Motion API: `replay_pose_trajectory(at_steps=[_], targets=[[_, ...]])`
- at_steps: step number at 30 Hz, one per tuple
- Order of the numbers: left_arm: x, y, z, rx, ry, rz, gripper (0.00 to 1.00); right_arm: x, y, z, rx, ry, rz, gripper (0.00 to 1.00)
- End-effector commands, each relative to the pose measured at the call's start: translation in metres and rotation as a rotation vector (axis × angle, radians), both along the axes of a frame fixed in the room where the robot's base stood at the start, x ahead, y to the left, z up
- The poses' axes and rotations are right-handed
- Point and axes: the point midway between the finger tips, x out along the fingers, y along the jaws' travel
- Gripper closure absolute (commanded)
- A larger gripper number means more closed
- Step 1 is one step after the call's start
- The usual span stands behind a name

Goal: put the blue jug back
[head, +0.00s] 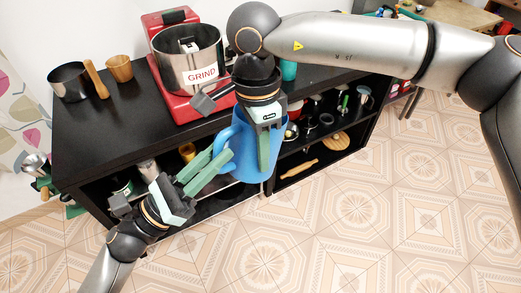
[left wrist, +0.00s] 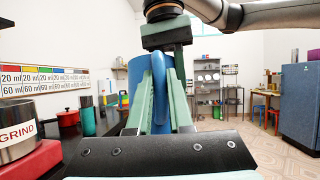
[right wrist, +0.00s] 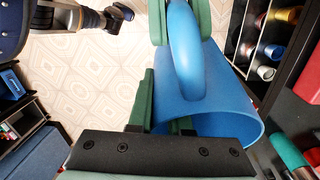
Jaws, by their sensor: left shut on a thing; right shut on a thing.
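The blue jug (head: 246,152) hangs in the air in front of the black shelf unit, roughly upright. My left gripper (head: 218,160) is shut on the jug's handle from the lower left. In the left wrist view the handle (left wrist: 181,80) stands between its green fingers. My right gripper (head: 268,160) reaches down from above and is shut on the jug's wall at the rim. In the right wrist view its fingers straddle the edge of the jug (right wrist: 215,90), partly hidden by the dark gripper body. Both grippers hold the jug together.
A red grinder with a steel pot labelled GRIND (head: 187,60) stands on the black counter (head: 120,115). A dark pan (head: 70,82) and a wooden cup (head: 119,68) stand to its left. Shelves below hold several utensils and a cutting board (head: 336,142). Tiled floor in front is clear.

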Motion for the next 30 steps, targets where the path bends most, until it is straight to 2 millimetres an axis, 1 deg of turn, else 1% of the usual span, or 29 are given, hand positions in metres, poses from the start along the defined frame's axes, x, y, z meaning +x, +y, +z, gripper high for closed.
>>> replay_pose_trajectory(at_steps=[12, 13, 21, 22, 30], targets=[[-0.001, -0.0009, 0.0004, 0.0, -0.001, -0.004, 1.0, 0.0, 0.0006, 0.0005, 0.002, -0.001, 0.002, 1.0], [-0.0009, -0.0008, 0.0005, -0.001, -0.001, -0.003, 0.78, 0.0, 0.0008, 0.0007, 0.003, -0.001, 0.002, 1.0], [-0.0002, -0.0004, 0.0001, 0.0, 0.0, -0.001, 0.47, -0.0003, 0.0007, 0.0006, 0.002, 0.0, 0.003, 1.0], [-0.0002, -0.0004, 0.0001, 0.0, 0.0, -0.001, 0.46, -0.0003, 0.0006, 0.0005, 0.002, 0.0, 0.003, 1.0], [-0.001, 0.0008, -0.0009, 0.0, 0.0, -0.001, 0.46, 0.0, 0.0004, 0.0005, 0.001, -0.001, 0.001, 1.0]])
